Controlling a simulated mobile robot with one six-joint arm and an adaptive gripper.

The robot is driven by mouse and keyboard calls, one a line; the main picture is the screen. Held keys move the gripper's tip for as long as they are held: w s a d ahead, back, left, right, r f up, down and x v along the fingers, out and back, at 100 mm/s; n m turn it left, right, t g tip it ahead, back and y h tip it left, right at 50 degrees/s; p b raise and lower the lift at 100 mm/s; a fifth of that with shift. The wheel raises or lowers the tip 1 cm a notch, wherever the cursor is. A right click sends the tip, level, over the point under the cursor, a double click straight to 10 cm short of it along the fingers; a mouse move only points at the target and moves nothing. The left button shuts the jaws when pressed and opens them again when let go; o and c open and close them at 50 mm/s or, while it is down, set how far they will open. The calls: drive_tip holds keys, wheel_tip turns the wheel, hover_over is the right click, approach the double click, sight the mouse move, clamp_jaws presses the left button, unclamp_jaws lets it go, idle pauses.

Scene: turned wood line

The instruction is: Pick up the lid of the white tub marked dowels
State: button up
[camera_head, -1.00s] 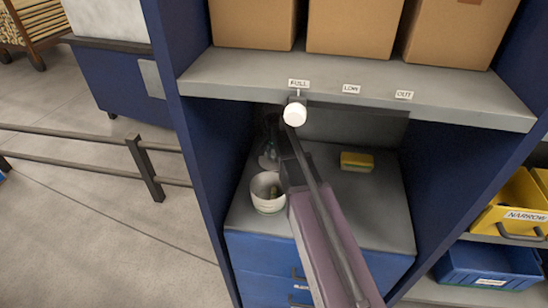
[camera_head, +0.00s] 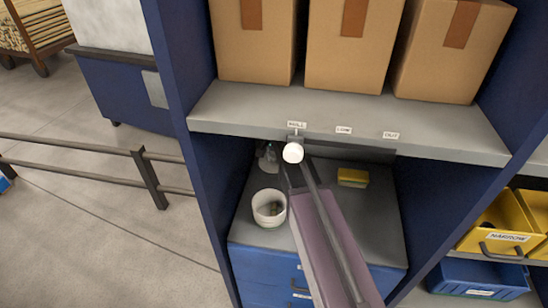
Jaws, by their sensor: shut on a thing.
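The white tub (camera_head: 268,210) stands uncovered on the grey counter inside the blue cabinet. Its mouth is open and small dark and greenish things show inside. Its marking is too small to read. No lid sits on it. My arm (camera_head: 335,245) reaches in from the bottom right. My gripper (camera_head: 268,158) shows small and dim in the shade just behind the tub, apart from it. It is shut on the lid, though the lid itself is hard to make out there.
A shelf (camera_head: 420,125) marked FULL, LOW and OUT overhangs the counter, with cardboard boxes (camera_head: 345,45) on it. A yellow block (camera_head: 353,177) lies on the counter's right. Blue side walls (camera_head: 190,160) bound the space.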

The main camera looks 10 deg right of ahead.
drive_tip(key=shift+d+r+p, duration=0.1)
drive_tip(key=shift+r+p, duration=0.8)
drive_tip(key=shift+r, duration=0.3)
